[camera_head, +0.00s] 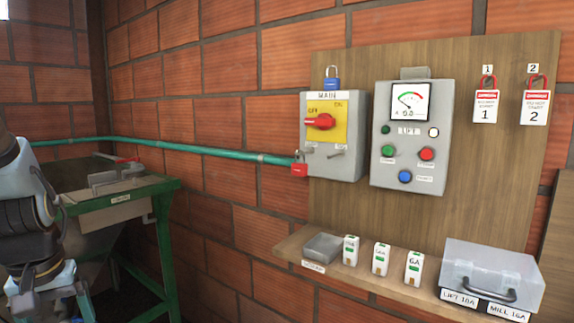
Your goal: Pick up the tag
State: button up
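Two white tags with red "DANGER" headers hang side by side at the upper right of the wooden board. Tag 1 (486,107) and tag 2 (535,108) each hang from a red hook-like piece, under small number labels. The task does not say which tag is meant. Part of my arm shows at the left edge, far from both tags. My gripper's fingers cannot be made out in this view.
The shelf (330,275) holds small blocks (381,259) and a grey case (490,262). A green-framed machine (166,245) stands left.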

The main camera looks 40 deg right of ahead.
aim_at(486, 108)
jog(key=z, duration=1.25)
